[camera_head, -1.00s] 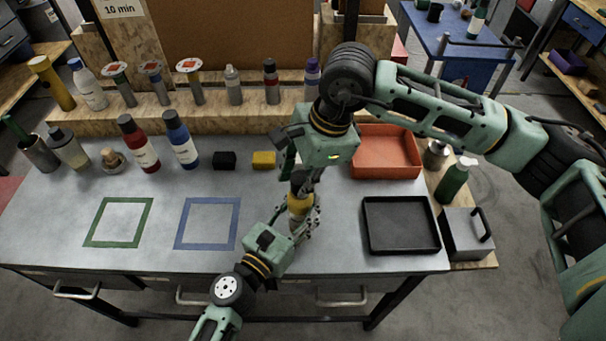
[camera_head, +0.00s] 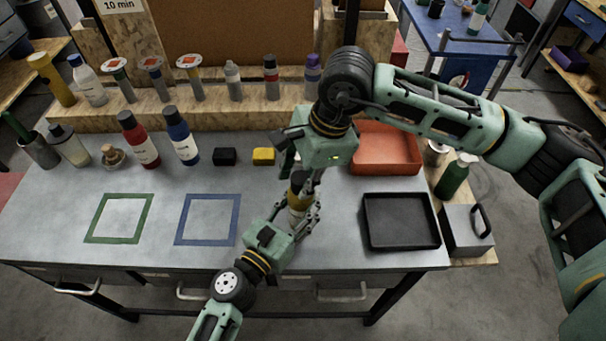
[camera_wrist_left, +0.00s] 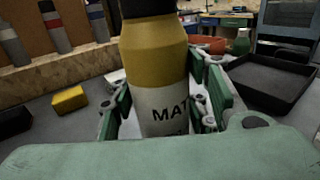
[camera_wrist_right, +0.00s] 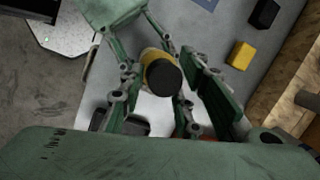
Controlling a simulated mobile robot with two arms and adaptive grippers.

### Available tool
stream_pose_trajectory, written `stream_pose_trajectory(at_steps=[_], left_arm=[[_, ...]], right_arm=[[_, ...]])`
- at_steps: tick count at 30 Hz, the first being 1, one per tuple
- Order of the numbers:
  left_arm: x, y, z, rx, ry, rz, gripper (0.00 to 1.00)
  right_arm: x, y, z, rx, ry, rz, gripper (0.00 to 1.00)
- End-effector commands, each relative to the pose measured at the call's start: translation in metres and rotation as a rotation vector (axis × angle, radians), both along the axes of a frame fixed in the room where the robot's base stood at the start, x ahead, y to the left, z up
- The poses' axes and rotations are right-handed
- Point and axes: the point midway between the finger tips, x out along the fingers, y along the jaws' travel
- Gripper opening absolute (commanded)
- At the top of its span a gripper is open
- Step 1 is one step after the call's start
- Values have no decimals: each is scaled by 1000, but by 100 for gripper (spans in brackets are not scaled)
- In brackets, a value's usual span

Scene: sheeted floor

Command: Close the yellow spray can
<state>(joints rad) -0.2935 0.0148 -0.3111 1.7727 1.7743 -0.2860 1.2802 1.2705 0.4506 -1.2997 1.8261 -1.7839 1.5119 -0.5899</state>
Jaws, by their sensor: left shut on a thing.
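The yellow spray can (camera_head: 297,202) stands upright above the middle of the bench, with a black cap (camera_head: 298,184) at its top. My left gripper (camera_head: 304,212) is shut around its body. In the left wrist view the can (camera_wrist_left: 155,55) sits between the fingers, its white label partly hidden. My right gripper (camera_wrist_right: 160,80) comes from above, with its fingers apart. In the right wrist view the black cap (camera_wrist_right: 163,74) shows between those fingers. I cannot tell whether they touch it, or whether the cap is fully seated.
A black tray (camera_head: 437,243) and an orange bin (camera_head: 417,165) lie to the right. A yellow block (camera_head: 263,156) and a black block (camera_head: 224,156) lie behind left. Red (camera_head: 139,140) and blue (camera_head: 180,138) bottles stand farther left. The bench around the outlined squares is clear.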

Motion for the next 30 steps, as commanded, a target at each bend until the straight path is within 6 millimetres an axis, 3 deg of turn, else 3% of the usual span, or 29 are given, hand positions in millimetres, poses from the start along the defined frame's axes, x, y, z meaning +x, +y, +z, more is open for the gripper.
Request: stream_pose_trajectory(at_steps=[4,16,30], left_arm=[[0,0,0,0,0,0,0],[0,0,0,0,0,0,0],[0,0,0,0,0,0,0]], right_arm=[[0,0,0,0,1,-1,46],[0,-2,8,0,-1,-1,46],[-3,-25,96,0,-3,-2,46]])
